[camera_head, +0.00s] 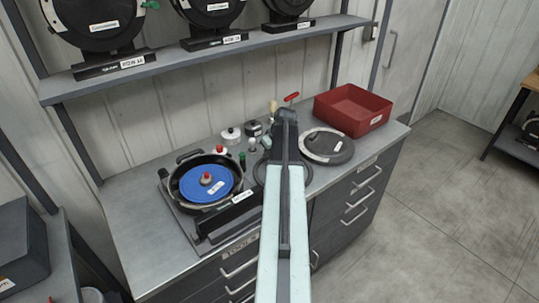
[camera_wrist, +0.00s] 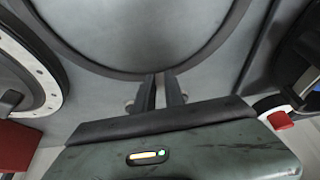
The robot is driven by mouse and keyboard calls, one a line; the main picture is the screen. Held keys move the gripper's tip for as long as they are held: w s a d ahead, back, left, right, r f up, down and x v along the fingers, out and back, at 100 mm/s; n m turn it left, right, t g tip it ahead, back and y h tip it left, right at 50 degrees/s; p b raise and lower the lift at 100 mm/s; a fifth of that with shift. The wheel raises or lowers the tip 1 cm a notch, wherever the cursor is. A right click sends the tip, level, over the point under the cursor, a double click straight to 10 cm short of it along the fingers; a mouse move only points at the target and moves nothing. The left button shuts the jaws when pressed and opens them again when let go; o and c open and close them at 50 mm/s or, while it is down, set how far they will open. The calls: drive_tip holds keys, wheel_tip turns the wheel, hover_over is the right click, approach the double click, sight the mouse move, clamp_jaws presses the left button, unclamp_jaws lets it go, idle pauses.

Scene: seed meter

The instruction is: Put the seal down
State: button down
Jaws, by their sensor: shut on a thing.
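The seal is a thin dark ring (camera_head: 259,178) near the middle of the bench in the head view, partly hidden behind my arm. In the wrist view the seal (camera_wrist: 105,70) is a large arc across the top. My gripper (camera_wrist: 164,78) is shut on the near edge of its rim. In the head view the fingertips are hidden behind my arm. The seal looks flat and level, close over the grey bench top (camera_head: 130,220). I cannot tell whether it touches the bench.
Left of the seal is a black meter housing with a blue disc (camera_head: 196,186). Right of it lies a round grey-and-white lid (camera_head: 327,146), with a red bin (camera_head: 353,109) behind. Several small knobs and tools stand behind the seal. A shelf (camera_head: 220,47) overhangs the back.

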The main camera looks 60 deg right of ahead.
drive_tip(key=c, duration=1.4)
unclamp_jaws()
drive_tip(key=shift+r+p, duration=0.25)
drive_tip(key=shift+p, duration=0.15)
drive_tip(key=p+v, duration=1)
drive_tip(key=v, duration=0.1)
drive_tip(key=shift+s+r+p, duration=0.15)
drive_tip(key=shift+r+p, duration=0.2)
